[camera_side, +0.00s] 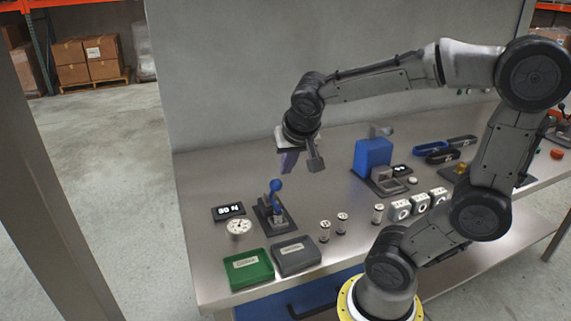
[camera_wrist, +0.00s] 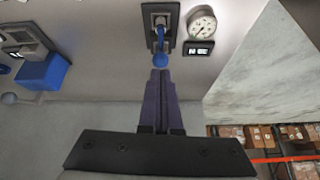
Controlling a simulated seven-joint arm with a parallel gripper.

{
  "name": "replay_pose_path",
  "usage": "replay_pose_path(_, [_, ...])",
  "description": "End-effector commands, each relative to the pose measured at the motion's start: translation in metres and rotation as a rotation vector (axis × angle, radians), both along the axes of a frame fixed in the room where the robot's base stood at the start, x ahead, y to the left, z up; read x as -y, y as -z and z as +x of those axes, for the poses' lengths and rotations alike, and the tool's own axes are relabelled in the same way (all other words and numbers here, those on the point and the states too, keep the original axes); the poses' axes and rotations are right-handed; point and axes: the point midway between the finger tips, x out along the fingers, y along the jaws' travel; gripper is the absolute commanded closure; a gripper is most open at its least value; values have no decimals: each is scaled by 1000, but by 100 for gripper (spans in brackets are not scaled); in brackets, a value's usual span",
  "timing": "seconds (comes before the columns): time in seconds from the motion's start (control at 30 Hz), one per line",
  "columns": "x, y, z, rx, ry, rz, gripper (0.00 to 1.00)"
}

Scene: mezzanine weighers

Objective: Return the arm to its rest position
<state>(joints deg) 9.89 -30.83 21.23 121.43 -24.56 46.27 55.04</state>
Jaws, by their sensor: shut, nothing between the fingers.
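My gripper (camera_side: 287,168) hangs over the left part of the steel workbench, fingers pointing down. In the wrist view its two dark purple fingers (camera_wrist: 160,77) lie together, with nothing visible between them. My arm is stretched out across the bench from its base at the front right. Below the fingertips stands a small device with a blue ball-topped lever (camera_side: 275,186); its ball (camera_wrist: 160,60) shows just beyond the fingertips in the wrist view. In the side view the fingertips look apart from the ball and slightly above it.
A dial gauge (camera_side: 239,227) and a digital display (camera_side: 229,211) lie left of the lever. A green tray (camera_side: 248,270) and a grey tray (camera_side: 296,256) sit at the front edge.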

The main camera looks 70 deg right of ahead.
Motion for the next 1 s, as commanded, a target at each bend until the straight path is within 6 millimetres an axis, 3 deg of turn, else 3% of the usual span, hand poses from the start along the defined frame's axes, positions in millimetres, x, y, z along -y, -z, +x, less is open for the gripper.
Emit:
replay_pose_path(0.3, [-2,-2,1,8,-10,-1,100])
replay_pose_path(0.43, [-26,-22,-10,84,-73,19,100])
replay_pose_path(0.6, [-73,-22,-53,72,-379,45,100])
replay_pose_path(0.7, [-92,-14,-72,42,-557,39,100])
replay_pose_path(0.83, [-107,-4,-87,3,-738,21,100])
replay_pose_path(1.0, [-112,1,-92,-37,-864,-9,100])
